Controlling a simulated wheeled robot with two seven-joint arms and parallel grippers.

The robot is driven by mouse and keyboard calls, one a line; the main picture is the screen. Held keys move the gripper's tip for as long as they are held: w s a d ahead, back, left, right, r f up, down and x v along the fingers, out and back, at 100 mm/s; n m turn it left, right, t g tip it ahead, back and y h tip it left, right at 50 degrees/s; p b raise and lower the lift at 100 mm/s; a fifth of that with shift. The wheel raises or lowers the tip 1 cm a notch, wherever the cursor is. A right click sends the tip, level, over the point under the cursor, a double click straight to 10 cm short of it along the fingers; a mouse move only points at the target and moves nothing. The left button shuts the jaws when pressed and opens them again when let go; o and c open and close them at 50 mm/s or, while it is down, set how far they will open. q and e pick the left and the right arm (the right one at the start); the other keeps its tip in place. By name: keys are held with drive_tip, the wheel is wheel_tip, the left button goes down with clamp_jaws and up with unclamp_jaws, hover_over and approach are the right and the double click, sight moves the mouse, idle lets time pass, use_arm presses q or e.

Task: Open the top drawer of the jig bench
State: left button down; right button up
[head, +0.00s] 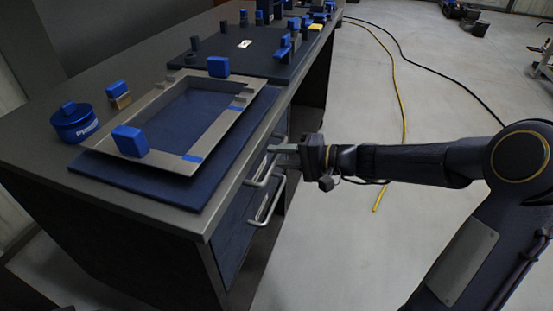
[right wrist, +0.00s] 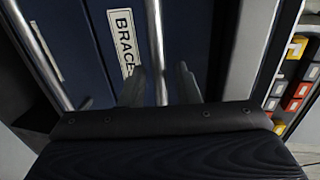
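The jig bench (head: 150,215) is dark, with drawers at its right end. The top drawer's bar handle (head: 262,168) and a lower bar handle (head: 266,203) stick out from the front. The drawers look shut. My right gripper (head: 284,151) is at the top handle. In the right wrist view the fingers (right wrist: 160,88) are apart, with the upper handle (right wrist: 156,40) running between them; whether they touch it I cannot tell. The lower handle (right wrist: 40,52) is at left. My left gripper is out of view.
The floor beside the drawers is clear; a yellow cable (head: 398,100) and a black one lie further off.

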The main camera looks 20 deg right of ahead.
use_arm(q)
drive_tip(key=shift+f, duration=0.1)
use_arm(e)
drive_tip(key=shift+w+a+f, duration=0.1)
drive_tip(key=shift+w+a, duration=0.2)
drive_tip(key=shift+a, duration=0.1)
drive_tip(key=shift+c, duration=0.2)
clamp_jaws()
drive_tip(key=shift+s+d, duration=0.1)
